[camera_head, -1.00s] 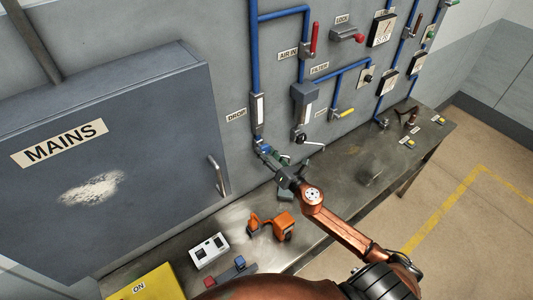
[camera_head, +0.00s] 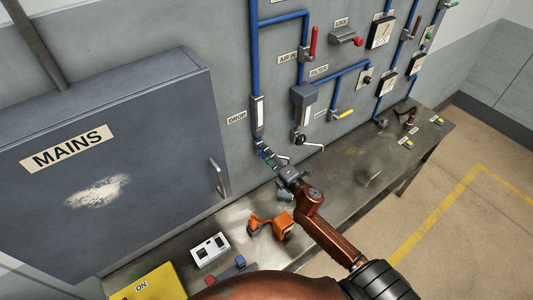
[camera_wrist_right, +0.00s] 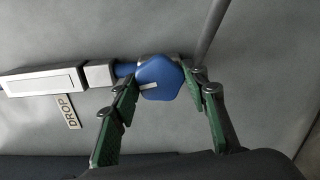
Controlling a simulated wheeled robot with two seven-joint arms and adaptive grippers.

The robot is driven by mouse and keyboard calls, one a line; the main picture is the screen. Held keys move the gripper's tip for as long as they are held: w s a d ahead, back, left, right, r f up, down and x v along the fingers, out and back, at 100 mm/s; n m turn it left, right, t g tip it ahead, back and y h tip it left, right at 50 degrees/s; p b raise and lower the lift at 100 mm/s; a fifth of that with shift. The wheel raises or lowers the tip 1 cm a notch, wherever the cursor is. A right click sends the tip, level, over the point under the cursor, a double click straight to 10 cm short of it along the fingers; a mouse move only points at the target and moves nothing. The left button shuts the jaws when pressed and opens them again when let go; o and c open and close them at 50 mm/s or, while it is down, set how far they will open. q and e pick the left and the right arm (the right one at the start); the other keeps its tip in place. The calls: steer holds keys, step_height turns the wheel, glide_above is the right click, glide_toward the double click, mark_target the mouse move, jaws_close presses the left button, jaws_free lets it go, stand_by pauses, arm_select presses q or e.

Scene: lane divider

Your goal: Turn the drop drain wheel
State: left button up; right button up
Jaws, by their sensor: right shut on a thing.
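The drop drain wheel is a small blue, lobed knob with a pale mark, seen in the right wrist view (camera_wrist_right: 158,80). It sits at the end of the grey drop unit (camera_wrist_right: 45,80), beside the DROP label (camera_wrist_right: 69,111). In the head view the drop unit (camera_head: 257,112) hangs on the wall under a blue pipe. My right gripper (camera_head: 266,154) reaches up to its lower end and mostly hides the wheel there. In the wrist view its green-padded fingers (camera_wrist_right: 163,84) are shut on the wheel, one on each side. My left gripper is not in view.
A grey MAINS cabinet (camera_head: 110,180) fills the left. The filter (camera_head: 304,102) with a crank handle (camera_head: 313,147) is close right of my gripper. Below, the metal bench (camera_head: 345,165) carries an orange clamp-like part (camera_head: 283,224) and a white switch box (camera_head: 209,250).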

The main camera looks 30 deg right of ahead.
steer(key=shift+m, duration=0.9)
steer(key=shift+p, duration=0.3)
steer(key=o, duration=1.2)
steer(key=shift+c, duration=0.2)
steer(key=s+d, duration=0.1)
steer(key=s, duration=1.1)
